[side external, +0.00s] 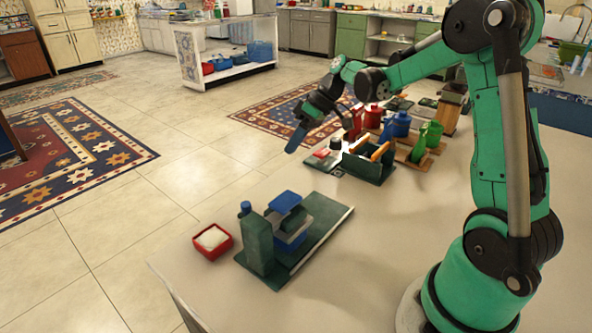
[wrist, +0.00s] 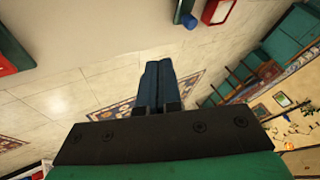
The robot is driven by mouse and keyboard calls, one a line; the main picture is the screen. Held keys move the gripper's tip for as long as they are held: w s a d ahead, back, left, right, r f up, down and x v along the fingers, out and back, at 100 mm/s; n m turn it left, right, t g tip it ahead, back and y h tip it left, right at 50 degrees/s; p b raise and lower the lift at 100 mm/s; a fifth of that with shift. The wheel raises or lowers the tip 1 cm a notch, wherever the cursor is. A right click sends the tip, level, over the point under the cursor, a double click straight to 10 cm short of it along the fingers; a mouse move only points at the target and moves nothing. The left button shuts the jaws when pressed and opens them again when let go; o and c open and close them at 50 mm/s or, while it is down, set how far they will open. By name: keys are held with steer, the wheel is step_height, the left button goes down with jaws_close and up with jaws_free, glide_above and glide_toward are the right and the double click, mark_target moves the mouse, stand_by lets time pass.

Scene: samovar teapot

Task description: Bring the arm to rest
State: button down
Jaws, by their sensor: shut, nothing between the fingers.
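My gripper (side external: 297,138) is at the end of my green arm, which reaches out to the left above the far part of the pale worktop (side external: 400,215). Its dark blue fingers point down and to the left. In the wrist view the two fingers (wrist: 158,78) lie side by side, pressed together, with nothing between them. The gripper appears raised clear of the things on the worktop, though its exact height is hard to tell.
A dark green stand with blue parts (side external: 262,243) and a red box with white contents (side external: 212,241) are at the near left. A green rack (side external: 366,166), red canisters (side external: 375,116), blue (side external: 398,124) and green (side external: 433,133) vessels crowd the far side. The middle worktop is clear.

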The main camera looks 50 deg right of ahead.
steer(key=s+a+r+m+h, duration=0.1)
steer(key=s+a+h, duration=0.1)
steer(key=s+a, duration=0.1)
steer(key=s+a+r+t+h, duration=0.1)
steer(key=s+a+h, duration=0.1)
steer(key=s+a, duration=0.1)
steer(key=s+a+r+m+t+h, duration=0.1)
steer(key=s+a, duration=0.2)
steer(key=a, duration=0.1)
steer(key=shift+s+m+h, duration=0.2)
steer(key=shift+m+h, duration=0.1)
steer(key=shift+h, duration=0.1)
steer(key=shift+s+a+f+t, duration=0.15)
steer(key=shift+s+a+t, duration=0.1)
steer(key=shift+s+t, duration=0.35)
